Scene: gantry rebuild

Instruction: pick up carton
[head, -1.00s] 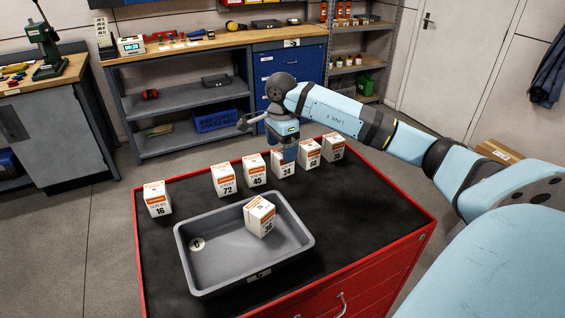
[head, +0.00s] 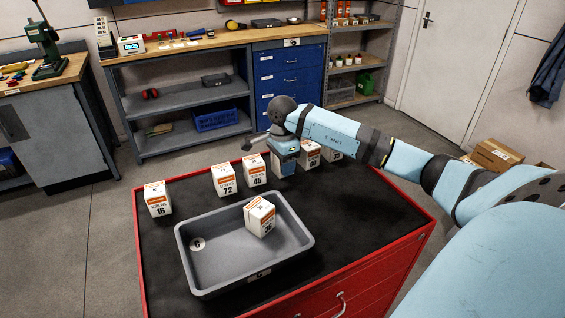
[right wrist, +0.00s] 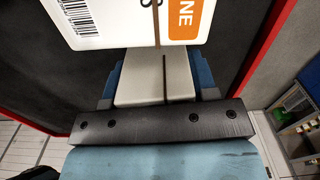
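My right gripper (head: 285,166) is lowered among the back row of white and orange cartons on the black cabinet top; it covers the place where carton 24 stood. In the right wrist view, a carton (right wrist: 110,22) with a barcode and orange label is close at the fingertips (right wrist: 155,75). The frames do not show whether the fingers grip it. Cartons 72 (head: 223,182) and 45 (head: 255,171) stand left of the gripper, and carton 60 (head: 309,155) stands right of it, partly hidden. Carton 16 (head: 158,200) stands at the far left. My left gripper is out of view.
A grey tray (head: 215,270) on the red cabinet (head: 375,277) holds carton 36 (head: 260,217). Another carton (head: 336,154) stands at the back right, partly behind my arm. The right part of the black top is clear. A workbench (head: 205,42) stands behind.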

